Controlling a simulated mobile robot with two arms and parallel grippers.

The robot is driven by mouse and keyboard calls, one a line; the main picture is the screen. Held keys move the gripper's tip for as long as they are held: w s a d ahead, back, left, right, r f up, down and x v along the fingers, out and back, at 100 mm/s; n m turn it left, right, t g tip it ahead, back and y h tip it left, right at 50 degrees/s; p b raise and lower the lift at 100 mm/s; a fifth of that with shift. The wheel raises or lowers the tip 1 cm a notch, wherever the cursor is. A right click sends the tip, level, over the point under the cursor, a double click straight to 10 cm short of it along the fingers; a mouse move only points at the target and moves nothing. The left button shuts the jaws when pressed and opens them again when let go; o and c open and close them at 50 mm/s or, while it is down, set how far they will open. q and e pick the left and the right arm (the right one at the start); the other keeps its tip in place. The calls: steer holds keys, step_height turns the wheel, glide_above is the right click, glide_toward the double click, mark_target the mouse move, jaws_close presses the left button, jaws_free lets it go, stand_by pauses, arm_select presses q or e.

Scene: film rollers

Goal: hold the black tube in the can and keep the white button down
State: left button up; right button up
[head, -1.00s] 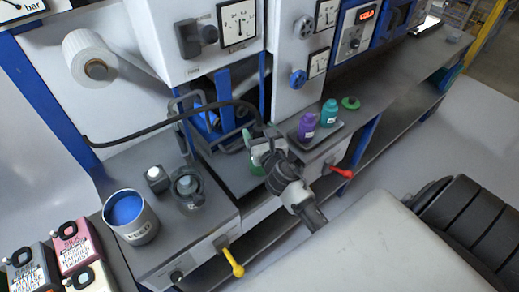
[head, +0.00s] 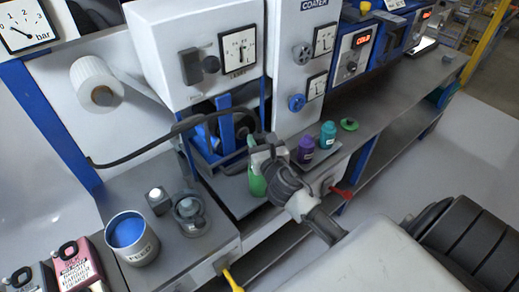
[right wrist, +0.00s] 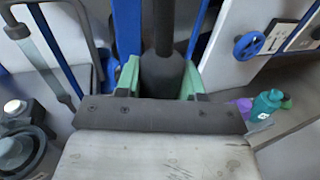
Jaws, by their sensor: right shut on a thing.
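The black tube (head: 165,134) runs from the blue post at the left in an arc to my right gripper (head: 259,165). My right gripper has green finger pads and is shut on the tube's thick dark end (right wrist: 162,72), which stands upright between the pads in the right wrist view. The can (head: 143,252), metal with blue inside, stands on the left bench, well to the left of my right gripper; the tube end is outside it. The white button (head: 155,192) sits on a small dark box behind the can, with nothing on it. My left gripper is not in view.
A grey round clamp-like fitting (head: 190,213) stands beside the button. Purple (head: 305,149) and teal (head: 328,134) bottles stand right of my gripper. A yellow lever (head: 233,281) and red lever (head: 342,192) stick out at the front. Pink (head: 78,277) and dark containers stand front left.

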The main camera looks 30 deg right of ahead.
step_height(320, 180, up, 6)
steer(key=shift+f+p, duration=0.25)
steer(key=shift+p, duration=0.75)
step_height(320, 180, up, 8)
steer(key=p, duration=0.8)
step_height(320, 180, up, 5)
glide_above(260, 132)
steer(key=shift+a+r, duration=0.1)
steer(key=shift+r, duration=0.1)
